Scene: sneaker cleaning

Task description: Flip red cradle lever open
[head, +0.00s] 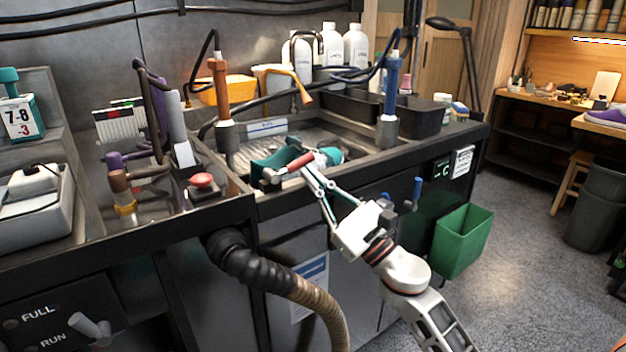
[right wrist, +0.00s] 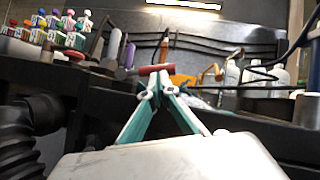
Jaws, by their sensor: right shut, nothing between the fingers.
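The red cradle lever (head: 297,166) is a short red bar at the front of the teal cradle (head: 268,163), over the sink basin. It lies tilted, its right end higher than its left. It also shows as a red bar in the right wrist view (right wrist: 156,69), just beyond the fingertips. My right gripper (head: 308,173) is shut and empty, with its tips at or very close to the lever; I cannot tell whether they touch it. The shut fingers also show in the right wrist view (right wrist: 156,82). My left gripper is not in view.
An orange-handled tap (head: 221,85) and a blue-handled tap (head: 391,85) stand beside the sink. A red button (head: 202,180) is on the left counter. A green bin (head: 463,240) hangs at the right front. A thick black hose (head: 250,262) runs below the counter edge.

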